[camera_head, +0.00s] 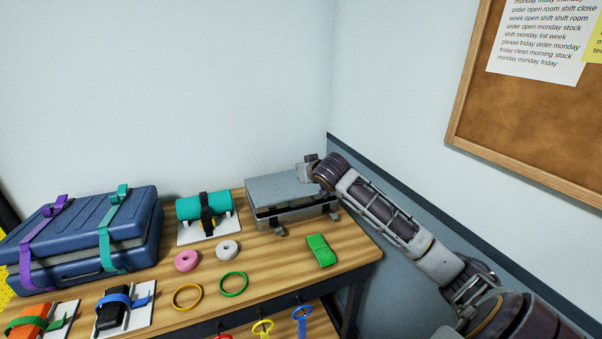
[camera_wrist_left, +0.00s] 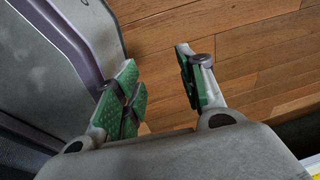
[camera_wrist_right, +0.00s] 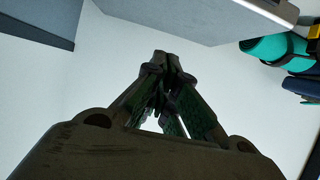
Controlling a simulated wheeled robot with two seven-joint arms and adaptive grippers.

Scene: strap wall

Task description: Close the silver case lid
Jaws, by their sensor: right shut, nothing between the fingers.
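The silver case (camera_head: 300,217) stands at the back right of the wooden table. Its lid (camera_head: 285,187) lies low over the body, with a dark gap along the front; two latches hang at the front. My right gripper (camera_head: 307,161) is shut and empty at the back right of the lid; whether it touches the lid I cannot tell. In the right wrist view its fingertips (camera_wrist_right: 167,62) are together, and part of the silver case (camera_wrist_right: 210,15) shows above them. My left gripper (camera_wrist_left: 160,85) is open and empty over the wooden floor, outside the head view.
A teal roll (camera_head: 203,206) on a white board stands left of the case. A blue case (camera_head: 85,235) with straps is far left. Rings and tape rolls lie in front. A wall is close behind.

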